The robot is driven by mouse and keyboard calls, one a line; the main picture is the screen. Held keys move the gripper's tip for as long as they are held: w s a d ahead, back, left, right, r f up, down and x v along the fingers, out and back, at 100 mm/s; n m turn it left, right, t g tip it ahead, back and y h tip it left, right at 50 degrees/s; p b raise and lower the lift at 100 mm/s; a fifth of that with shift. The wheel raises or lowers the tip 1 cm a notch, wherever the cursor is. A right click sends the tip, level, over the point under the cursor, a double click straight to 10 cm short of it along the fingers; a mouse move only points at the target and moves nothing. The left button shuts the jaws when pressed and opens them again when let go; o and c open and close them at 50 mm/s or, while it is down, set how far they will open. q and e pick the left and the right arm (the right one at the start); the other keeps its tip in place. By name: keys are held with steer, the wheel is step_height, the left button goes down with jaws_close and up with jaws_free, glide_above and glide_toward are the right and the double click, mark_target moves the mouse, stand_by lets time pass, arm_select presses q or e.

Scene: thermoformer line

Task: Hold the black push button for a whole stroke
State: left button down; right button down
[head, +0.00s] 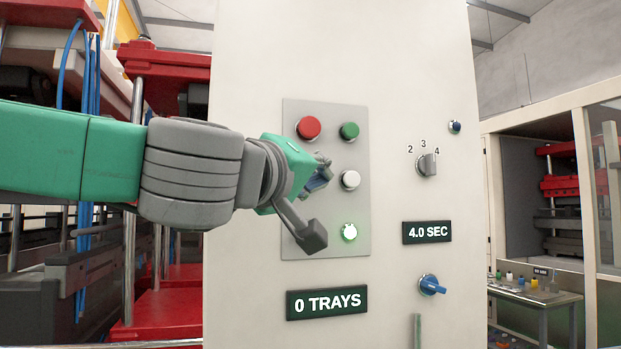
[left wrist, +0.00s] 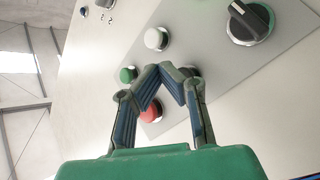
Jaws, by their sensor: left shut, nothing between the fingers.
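The black push button (left wrist: 190,71) shows only as a small dark part with a pale rim behind my left gripper's fingers in the left wrist view. In the head view my left gripper hides it. My left gripper (head: 325,172) is in front of the grey button plate (head: 360,205), fingers shut with nothing between them. In the left wrist view its fingertips (left wrist: 160,68) meet just beside the black button. I cannot tell whether they touch it. My right gripper is not in view.
The plate also bears a red button (head: 309,127), green button (head: 349,131), white button (head: 351,180) and lit button (head: 349,231). A black selector knob (left wrist: 250,22) shows in the wrist view. Displays read "0 TRAYS" (head: 327,302) and "4.0 SEC" (head: 427,232).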

arm_select(q)
steer(key=shift+w+a, duration=0.2)
steer(key=shift+w, duration=0.35)
stand_by(1.1)
steer(key=shift+w+a+r+p, duration=0.1)
steer(key=shift+w+p, duration=0.2)
steer(key=shift+w+a, duration=0.15)
steer(key=shift+w, duration=0.35)
stand_by(5.5)
